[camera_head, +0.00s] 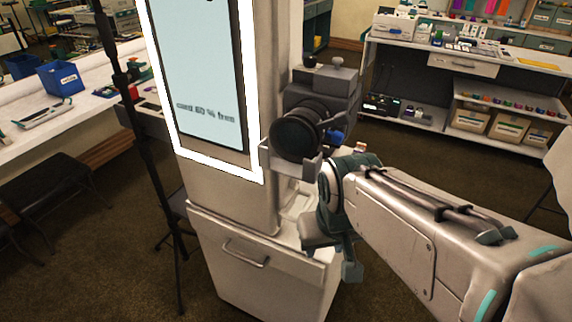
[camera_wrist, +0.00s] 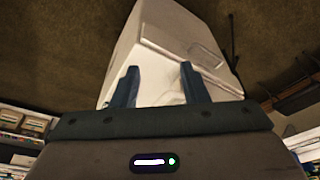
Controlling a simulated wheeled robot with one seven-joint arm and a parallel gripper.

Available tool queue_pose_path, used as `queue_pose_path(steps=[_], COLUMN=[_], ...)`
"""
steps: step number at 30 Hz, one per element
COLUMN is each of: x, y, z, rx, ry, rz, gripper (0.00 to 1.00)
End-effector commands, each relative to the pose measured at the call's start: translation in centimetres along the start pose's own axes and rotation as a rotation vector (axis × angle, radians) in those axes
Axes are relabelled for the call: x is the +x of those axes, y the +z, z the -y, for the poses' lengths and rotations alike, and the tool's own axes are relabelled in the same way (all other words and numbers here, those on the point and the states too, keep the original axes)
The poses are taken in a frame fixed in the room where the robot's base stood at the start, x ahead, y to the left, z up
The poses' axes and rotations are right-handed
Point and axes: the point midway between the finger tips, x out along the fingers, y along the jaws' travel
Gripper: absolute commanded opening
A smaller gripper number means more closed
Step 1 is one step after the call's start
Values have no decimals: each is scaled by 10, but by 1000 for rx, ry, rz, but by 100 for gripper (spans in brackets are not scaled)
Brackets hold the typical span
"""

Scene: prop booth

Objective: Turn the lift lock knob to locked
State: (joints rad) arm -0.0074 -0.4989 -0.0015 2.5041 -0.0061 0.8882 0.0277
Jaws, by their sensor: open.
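A dark camera with a round black lens (camera_head: 297,134) sits on a bracket at the right side of the pale booth column (camera_head: 232,190) in the head view. A small blue knob-like part (camera_head: 336,135) shows beside the lens. I cannot tell whether it is the lift lock knob or how it is turned. My gripper (camera_head: 350,270) hangs below the camera, in front of the booth's lower right side, partly hidden by my wrist. In the wrist view, its two blue fingers (camera_wrist: 159,78) are apart with nothing between them, pointing towards the pale cabinet.
The booth's lower cabinet (camera_head: 262,270) has a drawer handle (camera_head: 245,254). A thin black stand (camera_head: 150,160) rises left of the booth. A white bench (camera_head: 85,110) and a stool (camera_head: 45,178) are at the left. A shelf unit (camera_head: 455,66) stands at the back right. Carpet lies between.

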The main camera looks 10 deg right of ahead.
Motion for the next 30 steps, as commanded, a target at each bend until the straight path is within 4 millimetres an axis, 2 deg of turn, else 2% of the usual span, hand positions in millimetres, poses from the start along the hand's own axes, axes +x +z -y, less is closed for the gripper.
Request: queue_pose_path(steps=[5, 11, 14, 20, 26, 30], x=[16, 58, 73, 94, 103, 103], y=[2, 2, -6, -35, -72, -95], z=[0, 5, 9, 7, -18, -50], rx=[27, 106, 138, 170, 160, 126], ry=[-38, -227, -359, -641, -907, -1055], rz=[34, 127, 144, 81, -115, -324], gripper=[48, 48, 48, 48, 48, 48])
